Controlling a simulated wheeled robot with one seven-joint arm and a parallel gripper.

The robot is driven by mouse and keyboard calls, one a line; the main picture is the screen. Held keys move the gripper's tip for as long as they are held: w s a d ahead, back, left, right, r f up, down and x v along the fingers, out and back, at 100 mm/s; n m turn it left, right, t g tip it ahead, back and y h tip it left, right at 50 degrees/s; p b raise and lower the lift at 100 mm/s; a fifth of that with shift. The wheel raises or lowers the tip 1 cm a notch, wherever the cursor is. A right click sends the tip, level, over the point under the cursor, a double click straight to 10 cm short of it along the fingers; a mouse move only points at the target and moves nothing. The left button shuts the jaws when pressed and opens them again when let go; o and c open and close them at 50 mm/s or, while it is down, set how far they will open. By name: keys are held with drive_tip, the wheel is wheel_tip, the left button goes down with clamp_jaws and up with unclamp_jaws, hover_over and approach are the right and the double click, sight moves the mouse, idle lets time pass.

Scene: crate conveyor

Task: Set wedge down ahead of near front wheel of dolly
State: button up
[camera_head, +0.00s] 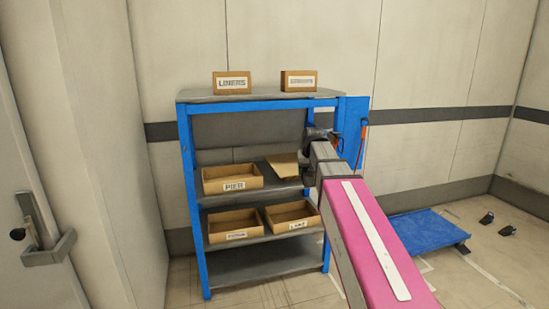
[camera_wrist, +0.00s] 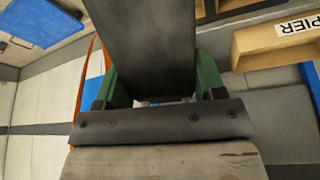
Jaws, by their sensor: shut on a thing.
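The wedge (camera_wrist: 165,162) shows at the bottom of the wrist view as a worn, pale wood-coloured face with a dark bolted strip along its edge. My gripper (camera_wrist: 160,98), with green fingers, is shut on it. In the head view my gripper (camera_head: 320,140) is high beside the right post of the shelf, and the wedge cannot be made out there. The blue dolly (camera_head: 425,230) is low on the floor at the right, well away from my gripper. It also shows in the wrist view (camera_wrist: 42,20).
A blue shelf (camera_head: 190,180) holds open boxes, including the PIER box (camera_head: 232,181); two boxes (camera_head: 232,83) (camera_head: 299,81) stand on top. A blue panel with an orange item (camera_head: 363,135) is beside it. Small dark objects (camera_head: 487,218) (camera_head: 507,230) lie right of the dolly.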

drive_tip(key=s+d+f, duration=0.5)
drive_tip(key=s+f, duration=0.2)
drive_tip(key=f, duration=0.2)
drive_tip(key=s+r, duration=0.3)
drive_tip(key=s, duration=0.4)
drive_tip(key=shift+s+r+m, duration=0.2)
drive_tip(key=shift+r+m, duration=0.05)
drive_tip(key=shift+m, duration=0.15)
